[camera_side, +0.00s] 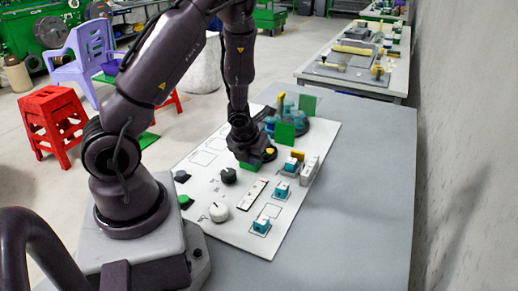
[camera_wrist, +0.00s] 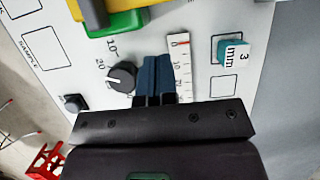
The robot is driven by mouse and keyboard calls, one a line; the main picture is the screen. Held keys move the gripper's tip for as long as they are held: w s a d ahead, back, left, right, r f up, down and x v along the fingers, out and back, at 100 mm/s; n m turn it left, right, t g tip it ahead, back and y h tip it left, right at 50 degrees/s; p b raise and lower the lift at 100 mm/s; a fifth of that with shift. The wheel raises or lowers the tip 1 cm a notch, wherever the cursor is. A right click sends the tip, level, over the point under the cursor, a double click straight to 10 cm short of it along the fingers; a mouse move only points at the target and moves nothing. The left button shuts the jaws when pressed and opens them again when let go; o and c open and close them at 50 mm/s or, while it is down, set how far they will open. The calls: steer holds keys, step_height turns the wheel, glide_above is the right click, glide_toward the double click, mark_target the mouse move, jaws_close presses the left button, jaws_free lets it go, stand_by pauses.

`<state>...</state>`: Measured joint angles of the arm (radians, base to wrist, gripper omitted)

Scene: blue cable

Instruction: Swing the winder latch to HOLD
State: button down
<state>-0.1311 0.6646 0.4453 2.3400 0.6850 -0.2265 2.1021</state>
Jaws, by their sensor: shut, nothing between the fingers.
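My gripper (camera_wrist: 157,65) shows in the wrist view with its two dark blue fingers together and nothing between them. They are over the white panel, between a black dial (camera_wrist: 122,77) and a white scale strip (camera_wrist: 180,68). In the side view my gripper (camera_side: 250,157) is low over the panel's middle, its fingertips mostly hidden. A yellow and green part (camera_wrist: 112,20) lies ahead of the fingers, apart from them in the picture. I cannot tell which part is the winder latch, nor read a HOLD mark. A teal and green assembly (camera_side: 290,125) stands at the panel's far end.
The white panel (camera_side: 235,235) lies on a grey table (camera_side: 365,200). Teal blocks (camera_side: 282,190) stand on its right half, one marked 3 mm in the wrist view (camera_wrist: 232,52). A black knob (camera_side: 228,175) and a white knob (camera_side: 219,212) stand nearer my base. The table's right side is clear.

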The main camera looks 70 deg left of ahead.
steer(key=shift+w+a+r, duration=0.2)
steer(key=shift+w+a, duration=1.15)
steer(key=shift+w+n, duration=0.15)
steer(key=shift+n, duration=0.55)
steer(key=shift+w+n+g+y, duration=0.3)
steer(key=shift+n+g, duration=0.3)
steer(key=shift+n, duration=0.3)
